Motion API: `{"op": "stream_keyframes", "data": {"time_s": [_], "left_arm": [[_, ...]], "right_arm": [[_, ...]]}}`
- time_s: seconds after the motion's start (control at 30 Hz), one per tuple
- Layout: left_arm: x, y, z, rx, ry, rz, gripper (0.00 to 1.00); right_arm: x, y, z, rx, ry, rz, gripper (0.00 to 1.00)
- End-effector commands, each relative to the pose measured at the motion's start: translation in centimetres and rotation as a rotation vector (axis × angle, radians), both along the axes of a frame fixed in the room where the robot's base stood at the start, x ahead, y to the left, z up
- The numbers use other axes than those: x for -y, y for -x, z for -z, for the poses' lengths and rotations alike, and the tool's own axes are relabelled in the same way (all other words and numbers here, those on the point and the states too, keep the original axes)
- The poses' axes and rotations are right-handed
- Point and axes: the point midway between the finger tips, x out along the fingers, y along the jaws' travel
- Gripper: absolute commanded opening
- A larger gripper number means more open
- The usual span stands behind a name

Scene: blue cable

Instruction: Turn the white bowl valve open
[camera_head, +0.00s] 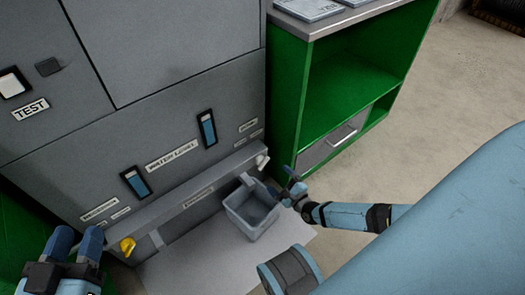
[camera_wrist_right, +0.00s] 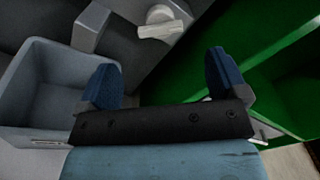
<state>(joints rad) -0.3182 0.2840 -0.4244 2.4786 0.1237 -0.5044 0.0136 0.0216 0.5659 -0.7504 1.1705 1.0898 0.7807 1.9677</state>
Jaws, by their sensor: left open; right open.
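The white valve (camera_head: 262,160) sits at the right end of the grey ledge on the machine front. In the right wrist view the white valve (camera_wrist_right: 161,28) shows ahead, beyond the gap between the fingers, its handle lying roughly sideways. My right gripper (camera_head: 291,186) is open and empty, just right of and below the valve, apart from it. Its two blue fingers (camera_wrist_right: 163,85) stand wide apart in the wrist view. My left gripper (camera_head: 76,242) is open and empty at the lower left, near the yellow valve (camera_head: 128,246).
A grey-blue bin (camera_head: 232,213) stands on the floor below the white valve, close left of my right gripper; the bin (camera_wrist_right: 35,105) also fills the wrist view's left. A green cabinet (camera_head: 287,90) with a drawer (camera_head: 335,143) stands to the right. Two water level gauges (camera_head: 207,128) show blue.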

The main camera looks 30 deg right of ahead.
Motion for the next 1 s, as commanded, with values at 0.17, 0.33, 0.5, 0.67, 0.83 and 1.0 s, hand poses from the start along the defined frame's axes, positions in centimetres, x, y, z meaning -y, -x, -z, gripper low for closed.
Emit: {"op": "stream_keyframes", "data": {"time_s": [0.17, 0.33, 0.5, 0.67, 0.83, 1.0], "left_arm": [[-0.4, -0.6, 0.2, 0.076, -0.041, -0.004, 0.43], [-0.6, -1.0, 0.1, 0.134, -0.077, -0.006, 0.43], [-0.8, -1.3, -0.2, 0.174, -0.095, -0.011, 0.43], [-0.8, -1.3, -0.4, 0.189, -0.099, -0.011, 0.43], [-0.9, -1.2, -0.5, 0.191, -0.106, -0.008, 0.43], [-0.9, -1.2, -0.4, 0.191, -0.110, -0.007, 0.43]], "right_arm": [[-0.4, -4.1, 0.3, 0.004, 0.000, -0.001, 0.92], [-0.6, -7.0, 0.2, 0.002, 0.000, -0.001, 0.92], [-0.7, -8.7, 0.1, 0.001, 0.002, -0.002, 0.92], [-0.8, -9.1, 0.0, -0.001, 0.002, -0.002, 0.92], [-0.8, -9.1, 0.0, -0.001, 0.001, -0.002, 0.92], [-0.8, -9.1, 0.0, 0.000, 0.001, -0.001, 0.62]]}}
